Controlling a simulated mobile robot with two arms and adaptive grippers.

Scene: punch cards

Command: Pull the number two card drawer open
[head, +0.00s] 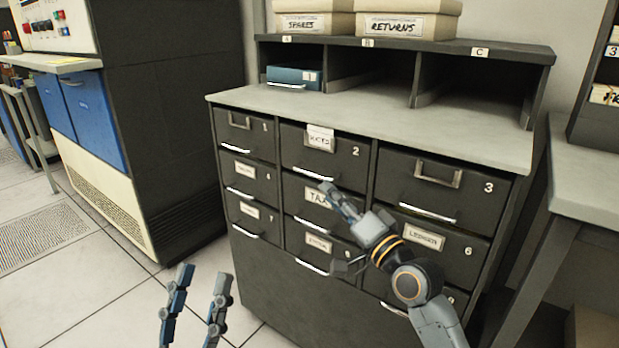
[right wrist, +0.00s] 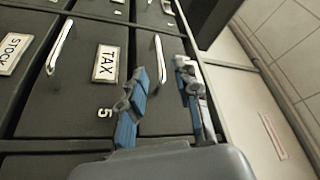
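The number two drawer (head: 340,160) is the middle one in the top row of a dark cabinet. It looks shut, with a label on top and a silver handle (head: 307,172) along its lower edge. My right gripper (head: 331,228) is in front of the TAX drawer (head: 295,190), just below the number two drawer. In the right wrist view its fingers (right wrist: 160,68) are apart and empty. A silver handle (right wrist: 158,55), apparently that of drawer two, shows between the fingertips; contact cannot be told. My left gripper (head: 203,273) is open and empty, low at the left.
Other closed drawers, such as number one (head: 245,135) and number three (head: 440,185), surround it. Above are a grey countertop (head: 380,120), cubbies with a blue box (head: 293,77), and cartons. A dark machine (head: 165,110) stands left; a side table (head: 590,185) stands right.

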